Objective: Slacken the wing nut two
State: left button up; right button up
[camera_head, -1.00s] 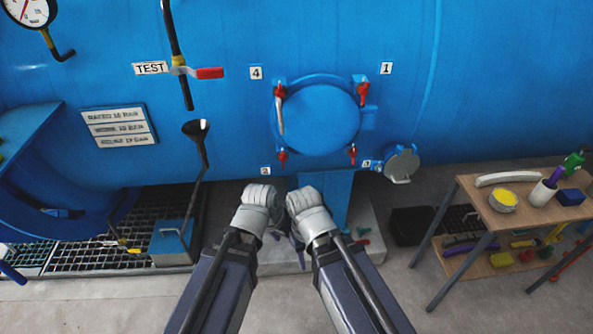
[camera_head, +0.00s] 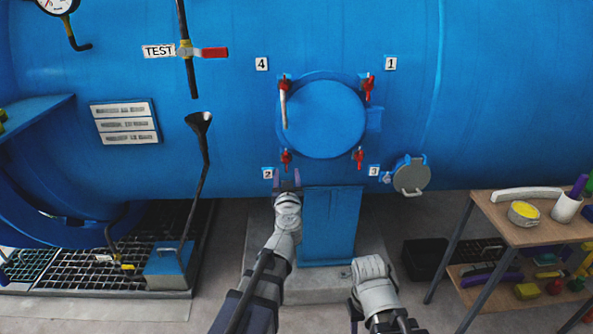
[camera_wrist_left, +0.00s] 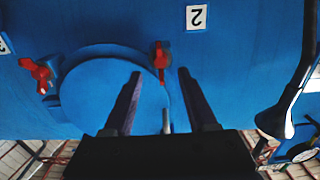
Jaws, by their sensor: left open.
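Wing nut two (camera_head: 286,158) is a red wing nut at the lower left of the round blue hatch (camera_head: 323,118), beside the label 2 (camera_head: 267,173). My left gripper (camera_head: 287,176) is open and empty just below it, fingers pointing up at the nut. In the left wrist view, wing nut two (camera_wrist_left: 161,55) appears ahead of the gap between the two spread fingers (camera_wrist_left: 159,76), and nothing is between them. My right gripper (camera_head: 371,285) hangs low on the right, away from the hatch; its jaw opening is not visible.
Other red wing nuts sit around the hatch: nut one (camera_head: 368,87), nut three (camera_head: 358,156) and nut four (camera_head: 284,84). A silver handle (camera_head: 284,110) hangs at the hatch's left. A small grey round cover (camera_head: 411,174) and a cluttered wooden table (camera_head: 487,207) are at the right.

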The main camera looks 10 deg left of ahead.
aim_at(286, 161)
pick_arm(q)
jog(key=shift+x, duration=3.95)
grip_shut()
